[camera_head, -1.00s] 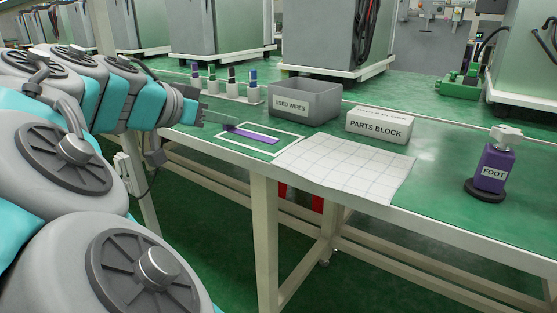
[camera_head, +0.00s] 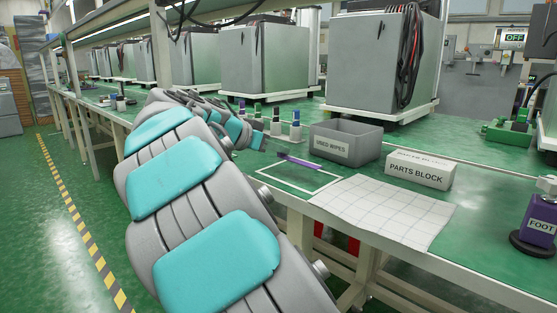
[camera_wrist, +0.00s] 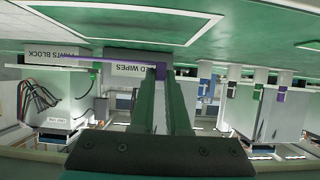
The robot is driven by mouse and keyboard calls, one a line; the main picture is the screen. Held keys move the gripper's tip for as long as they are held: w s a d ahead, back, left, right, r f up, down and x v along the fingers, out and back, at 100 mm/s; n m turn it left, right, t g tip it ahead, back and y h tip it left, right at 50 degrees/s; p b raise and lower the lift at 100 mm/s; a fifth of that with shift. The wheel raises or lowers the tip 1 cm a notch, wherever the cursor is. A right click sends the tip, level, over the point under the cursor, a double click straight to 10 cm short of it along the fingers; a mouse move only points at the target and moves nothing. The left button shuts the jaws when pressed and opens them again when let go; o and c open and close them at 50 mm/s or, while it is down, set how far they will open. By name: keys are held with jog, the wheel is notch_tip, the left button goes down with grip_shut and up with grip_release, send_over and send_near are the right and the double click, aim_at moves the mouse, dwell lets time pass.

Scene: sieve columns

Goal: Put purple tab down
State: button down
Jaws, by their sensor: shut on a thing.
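The purple tab (camera_head: 300,162) is a thin purple strip. My gripper (camera_head: 272,150) is shut on one end of it, with the rest reaching out to the right. In the wrist view, which is upside down, the tab's held end shows between my fingertips (camera_wrist: 161,72), and its thin edge runs to the left. In the head view the tab appears over the far part of a white rectangular outline (camera_head: 282,187) on the green bench. It seems to be a little above the bench; the exact gap is hard to tell.
A grey USED WIPES bin (camera_head: 346,142) and a white PARTS BLOCK box (camera_head: 420,170) stand to the right. A gridded white sheet (camera_head: 385,211) lies in front. Several colour-capped items (camera_head: 295,125) stand behind my gripper. A purple FOOT bottle (camera_head: 540,222) is far right.

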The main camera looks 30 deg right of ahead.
aim_at(278, 170)
jog(key=shift+w+d+f, duration=0.15)
jog(key=shift+w+d, duration=0.3)
jog(key=shift+w, duration=0.25)
jog(key=shift+f, duration=1.7)
jog(key=shift+f+b, duration=0.25)
jog(key=shift+b, duration=0.1)
jog(key=c, duration=0.9)
grip_release()
jog(key=shift+r, duration=0.1)
jog(key=shift+r, duration=0.1)
jog(key=shift+a+r+p, duration=0.1)
jog(key=shift+r+p, duration=0.1)
jog(key=shift+p, duration=0.2)
jog(key=v, duration=1.1)
jog(key=shift+s+a, duration=0.15)
jog(key=shift+a, duration=0.2)
